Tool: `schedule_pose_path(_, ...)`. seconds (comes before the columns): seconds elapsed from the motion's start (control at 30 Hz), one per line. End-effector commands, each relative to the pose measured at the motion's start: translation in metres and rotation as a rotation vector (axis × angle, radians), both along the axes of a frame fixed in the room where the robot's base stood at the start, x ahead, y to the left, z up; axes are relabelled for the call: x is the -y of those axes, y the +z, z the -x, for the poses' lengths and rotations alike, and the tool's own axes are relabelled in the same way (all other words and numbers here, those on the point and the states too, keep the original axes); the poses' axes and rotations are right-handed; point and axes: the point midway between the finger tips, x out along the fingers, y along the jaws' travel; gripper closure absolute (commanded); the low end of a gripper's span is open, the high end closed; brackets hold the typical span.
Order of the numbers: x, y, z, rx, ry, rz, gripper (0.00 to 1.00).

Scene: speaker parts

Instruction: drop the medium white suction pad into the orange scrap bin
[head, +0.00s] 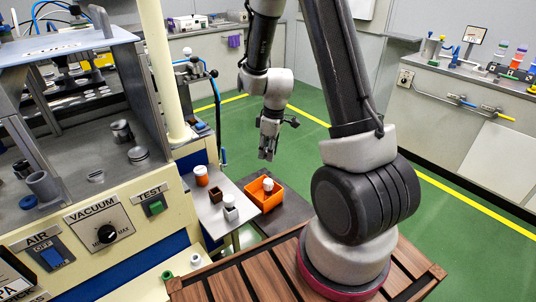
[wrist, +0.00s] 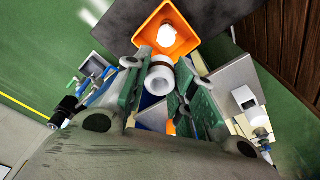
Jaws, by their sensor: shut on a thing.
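My gripper (head: 267,153) hangs above the floor, higher than the orange scrap bin (head: 272,203), with its fingers pointing down. In the wrist view my gripper (wrist: 160,92) is shut on a white ring-shaped suction pad (wrist: 158,83), held between the fingertips with its round opening showing. The pad is hard to make out in the head view. The bin also shows in the wrist view (wrist: 148,22), just beyond the held pad. A white piece (head: 268,184) lies inside the bin; it also shows in the wrist view (wrist: 168,38).
Left of the bin, a grey shelf holds an orange cup with a white top (head: 201,175), a brown box (head: 216,195) and a grey block with a white piece (head: 230,207). The control bench (head: 120,262) stands at left. Green floor lies open behind the bin.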

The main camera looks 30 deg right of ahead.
Motion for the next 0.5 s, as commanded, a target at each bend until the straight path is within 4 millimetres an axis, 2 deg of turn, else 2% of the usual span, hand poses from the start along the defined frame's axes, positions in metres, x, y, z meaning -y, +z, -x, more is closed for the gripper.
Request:
schedule_pose_path(0.17,0.0,-0.004,0.0,-0.001,-0.001,-0.001,0.93)
schedule_pose_path(0.33,0.0,-0.03,0.0,-0.004,-0.003,-0.001,0.93)
schedule_pose_path(0.5,0.0,-0.044,-0.002,-0.001,-0.002,-0.001,0.93)
